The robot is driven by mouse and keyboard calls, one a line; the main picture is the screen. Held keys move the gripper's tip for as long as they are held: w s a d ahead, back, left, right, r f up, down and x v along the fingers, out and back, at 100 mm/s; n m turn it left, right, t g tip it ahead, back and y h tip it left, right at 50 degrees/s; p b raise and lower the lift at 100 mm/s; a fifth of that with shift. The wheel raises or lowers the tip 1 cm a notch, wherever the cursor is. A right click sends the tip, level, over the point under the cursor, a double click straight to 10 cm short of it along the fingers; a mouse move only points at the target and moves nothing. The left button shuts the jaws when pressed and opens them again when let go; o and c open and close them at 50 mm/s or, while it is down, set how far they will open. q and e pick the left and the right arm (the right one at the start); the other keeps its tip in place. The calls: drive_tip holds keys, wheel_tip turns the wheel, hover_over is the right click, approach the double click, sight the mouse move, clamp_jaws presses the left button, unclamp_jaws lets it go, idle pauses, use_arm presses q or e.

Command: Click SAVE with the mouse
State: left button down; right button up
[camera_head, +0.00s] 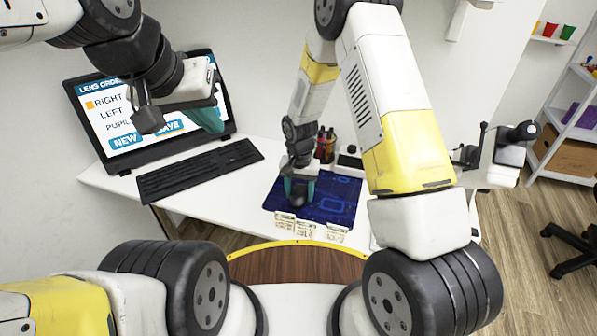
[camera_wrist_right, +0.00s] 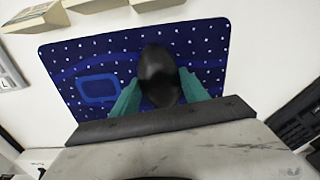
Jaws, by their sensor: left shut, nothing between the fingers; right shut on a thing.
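The dark mouse (camera_head: 297,200) stands on the blue patterned mouse pad (camera_head: 335,190). My right gripper (camera_head: 298,186) is shut on the mouse; in the right wrist view its teal fingers (camera_wrist_right: 158,95) press both sides of the black mouse (camera_wrist_right: 157,70). The monitor (camera_head: 110,128) shows a LENS ORDER form with RIGHT, LEFT and PUPIL rows, an orange square beside RIGHT, and a NEW button. The SAVE button (camera_head: 172,126) is partly covered by my left arm, with orange at its edge. My left gripper (camera_head: 210,120) is shut and empty in front of the screen. I cannot make out a cursor.
A black keyboard (camera_head: 198,170) lies left of the pad on the white desk (camera_head: 245,207). An optical instrument (camera_head: 500,155) stands at the right.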

sight(299, 192)
drive_tip(key=o, duration=1.5)
drive_tip(key=shift+s, duration=0.1)
drive_tip(key=shift+r, duration=0.1)
wheel_tip(299, 192, up, 8)
drive_tip(key=shift+f, duration=0.2)
drive_tip(key=shift+r, duration=0.1)
